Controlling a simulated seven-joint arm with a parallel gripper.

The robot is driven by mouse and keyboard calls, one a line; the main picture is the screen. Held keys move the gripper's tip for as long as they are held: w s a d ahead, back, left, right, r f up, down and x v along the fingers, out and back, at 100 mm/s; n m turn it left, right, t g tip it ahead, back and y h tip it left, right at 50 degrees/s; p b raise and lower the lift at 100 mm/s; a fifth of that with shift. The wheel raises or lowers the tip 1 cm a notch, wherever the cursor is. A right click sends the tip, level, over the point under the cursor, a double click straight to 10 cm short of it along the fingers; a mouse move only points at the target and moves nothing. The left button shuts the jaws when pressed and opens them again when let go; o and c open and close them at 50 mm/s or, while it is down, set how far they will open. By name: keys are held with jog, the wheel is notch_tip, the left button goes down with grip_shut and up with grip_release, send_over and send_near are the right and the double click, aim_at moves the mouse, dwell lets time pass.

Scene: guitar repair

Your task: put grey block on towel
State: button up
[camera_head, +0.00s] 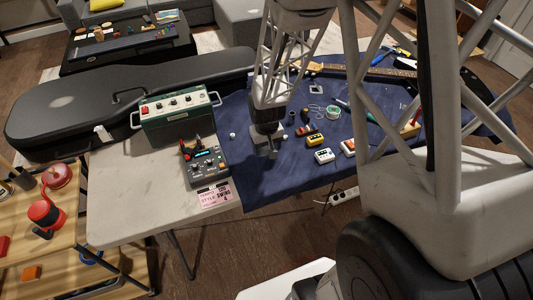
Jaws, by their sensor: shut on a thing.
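My gripper (268,150) is over the left part of the dark blue towel (285,183), right of the effects unit. It is shut on a small grey thing, which I take to be the grey block; the fingers hide most of it and its outline is hard to make out. I cannot tell whether it touches the towel or is held just above it. The towel covers the right part of the light table (130,200).
A green amplifier (180,118) and a dark effects unit (206,166) stand left of my gripper, with a pink card (214,194) in front. Yellow (315,140) and white (324,156) pedals lie to the right. A black guitar case (70,110) lies behind. The towel's front left is clear.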

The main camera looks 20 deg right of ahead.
aim_at(267, 148)
jog(key=shift+f, duration=1.75)
jog(key=shift+f, duration=0.15)
jog(key=o, duration=1)
notch_tip(267, 148, up, 11)
jog(key=shift+r, duration=0.7)
